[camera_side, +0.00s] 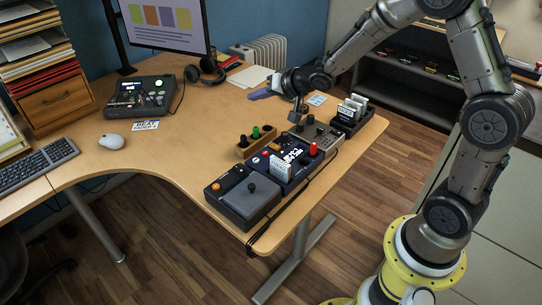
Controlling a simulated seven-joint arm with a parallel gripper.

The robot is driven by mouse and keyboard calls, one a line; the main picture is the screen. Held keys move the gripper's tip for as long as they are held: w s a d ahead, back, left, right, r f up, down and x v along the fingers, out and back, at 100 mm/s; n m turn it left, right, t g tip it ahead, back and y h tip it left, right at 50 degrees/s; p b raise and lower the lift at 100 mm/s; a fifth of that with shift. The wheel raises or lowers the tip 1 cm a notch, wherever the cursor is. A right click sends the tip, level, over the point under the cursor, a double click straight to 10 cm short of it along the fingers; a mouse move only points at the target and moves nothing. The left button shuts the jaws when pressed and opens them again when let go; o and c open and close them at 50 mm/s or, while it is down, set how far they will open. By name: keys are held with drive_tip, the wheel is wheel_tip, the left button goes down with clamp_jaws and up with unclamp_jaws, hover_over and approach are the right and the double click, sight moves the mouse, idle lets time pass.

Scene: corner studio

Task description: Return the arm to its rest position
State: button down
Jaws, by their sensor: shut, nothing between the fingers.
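My arm reaches in from the right over the desk (200,150), bent at the elbow. My gripper (296,117) hangs at its end, pointing down over the far part of the row of pedal boxes. It is small in this view; it looks shut, with nothing seen between its fingers. Just below and right of it is a grey box with knobs (318,132). I cannot tell the exact gap between the fingertips and the boxes.
A blue box with a red knob (288,164) and a dark pedal (243,195) stand along the desk's front edge. A black rack with white cards (352,113) is at right. A small wooden block with coloured knobs (256,141) stands behind. The desk's middle is clear.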

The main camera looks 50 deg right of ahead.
drive_tip(key=s+a+r+n+h, duration=0.1)
drive_tip(key=s+a+r+h, duration=0.1)
drive_tip(key=s+r, duration=1.45)
drive_tip(key=s+a+f+n+g, duration=0.1)
drive_tip(key=s+f+n+g, duration=0.2)
drive_tip(key=s, duration=0.6)
drive_tip(key=s+a+f+n+g+y, duration=0.1)
drive_tip(key=s+f, duration=0.4)
drive_tip(key=s, duration=0.5)
drive_tip(key=shift+s+a+f+n+g, duration=0.2)
drive_tip(key=shift+f+n+g, duration=0.15)
drive_tip(key=shift+n+g, duration=0.65)
